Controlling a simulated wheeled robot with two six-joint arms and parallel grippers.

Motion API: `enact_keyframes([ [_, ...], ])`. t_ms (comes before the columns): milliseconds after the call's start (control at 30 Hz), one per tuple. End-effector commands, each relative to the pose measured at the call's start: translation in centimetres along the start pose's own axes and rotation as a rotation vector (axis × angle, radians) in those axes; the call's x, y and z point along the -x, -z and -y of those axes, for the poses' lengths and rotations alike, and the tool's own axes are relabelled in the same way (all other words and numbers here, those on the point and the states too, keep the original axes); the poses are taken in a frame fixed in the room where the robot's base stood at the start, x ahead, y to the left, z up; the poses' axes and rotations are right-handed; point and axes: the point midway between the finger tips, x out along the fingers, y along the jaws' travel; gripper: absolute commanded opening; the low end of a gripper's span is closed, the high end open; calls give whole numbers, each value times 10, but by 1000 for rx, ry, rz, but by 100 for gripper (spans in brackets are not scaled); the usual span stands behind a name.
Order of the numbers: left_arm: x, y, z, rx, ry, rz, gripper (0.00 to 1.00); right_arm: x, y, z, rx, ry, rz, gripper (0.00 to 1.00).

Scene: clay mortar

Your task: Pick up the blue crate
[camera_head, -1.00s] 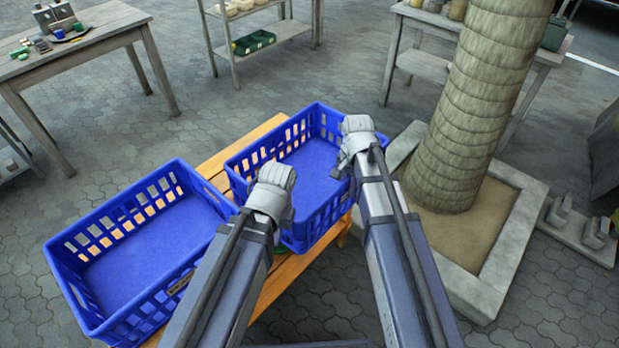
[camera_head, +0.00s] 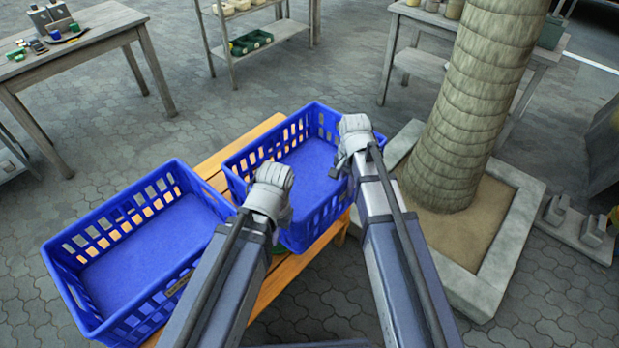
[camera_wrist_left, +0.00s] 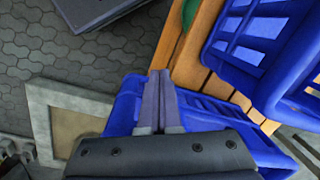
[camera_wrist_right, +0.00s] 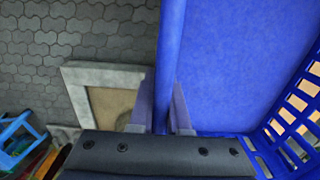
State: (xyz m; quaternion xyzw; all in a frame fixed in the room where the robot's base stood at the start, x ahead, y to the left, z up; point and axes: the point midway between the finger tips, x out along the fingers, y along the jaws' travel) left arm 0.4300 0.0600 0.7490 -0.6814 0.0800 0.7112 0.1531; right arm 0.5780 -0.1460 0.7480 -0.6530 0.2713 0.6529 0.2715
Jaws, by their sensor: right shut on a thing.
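Two empty blue crates stand side by side on a slatted orange bench (camera_head: 283,272). The right crate (camera_head: 312,170) sits between my grippers, and the left crate (camera_head: 150,235) is beside it. My right gripper (camera_head: 344,165) is shut on the right crate's side rim; in the right wrist view the rim (camera_wrist_right: 170,45) passes between its fingers. My left gripper (camera_head: 272,195) is at the near left part of the same crate. In the left wrist view its fingers (camera_wrist_left: 160,95) look closed together over that crate, with nothing visible between them.
A tree trunk (camera_head: 470,115) in a square stone planter (camera_head: 480,285) stands close on the right. A wooden table (camera_head: 100,28) is at the back left, with shelves (camera_head: 270,35) behind. Paved floor (camera_head: 90,130) is clear left of the bench.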

Motion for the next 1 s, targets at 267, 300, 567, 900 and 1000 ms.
enact_keyframes([
  [267,2,0,0,0,0,0,0,2,0,1,0,3,0,0],
  [300,4,0,0,0,0,0,0,4,0,1,0,3,0,0],
  [567,23,-1,2,0,0,0,0,23,0,1,0,3,0,0],
  [900,68,-4,6,1,0,0,0,68,0,1,0,3,0,0],
  [1000,81,-5,8,1,0,0,0,81,0,1,0,3,0,0],
])
